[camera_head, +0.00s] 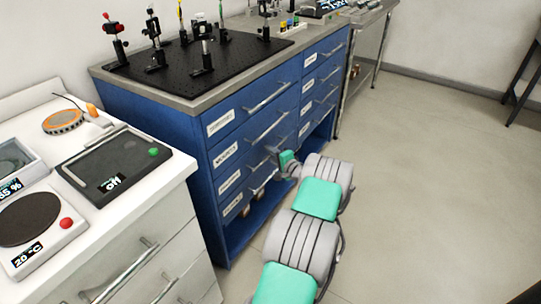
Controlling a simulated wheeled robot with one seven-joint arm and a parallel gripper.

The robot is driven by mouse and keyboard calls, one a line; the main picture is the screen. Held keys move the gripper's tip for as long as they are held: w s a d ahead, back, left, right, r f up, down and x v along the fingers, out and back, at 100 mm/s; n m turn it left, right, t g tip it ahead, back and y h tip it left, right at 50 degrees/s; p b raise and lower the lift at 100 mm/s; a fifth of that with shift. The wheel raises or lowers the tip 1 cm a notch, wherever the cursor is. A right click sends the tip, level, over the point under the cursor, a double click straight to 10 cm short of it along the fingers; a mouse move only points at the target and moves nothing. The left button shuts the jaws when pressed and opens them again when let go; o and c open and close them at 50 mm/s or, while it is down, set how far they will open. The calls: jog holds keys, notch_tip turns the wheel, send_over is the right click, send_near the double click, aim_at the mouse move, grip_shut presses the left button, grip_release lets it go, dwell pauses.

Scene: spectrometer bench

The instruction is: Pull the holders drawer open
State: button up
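The blue cabinet (163,122) has two columns of drawers with white labels and long bar handles. The second label in the left column (226,155) seems to read "MOUNTS". The other labels are too small to read surely, so I cannot tell which drawer is the holders drawer. My gripper (277,156) is at the front of the left column, near the handles of the lower drawers. The lowest handle (264,183) shows just below and left of it. My gripper and wrist hide part of the lower fronts. Its fingers are too small to tell whether they touch a handle. All drawer fronts look flush.
A black breadboard (190,68) with several optical posts covers the cabinet top. A white bench (150,205) with a hotplate (30,218) and its own drawers stands close at the left. Open floor (420,180) lies to the right.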

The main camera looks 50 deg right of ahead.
grip_shut()
dwell(0.3)
dwell(1.2)
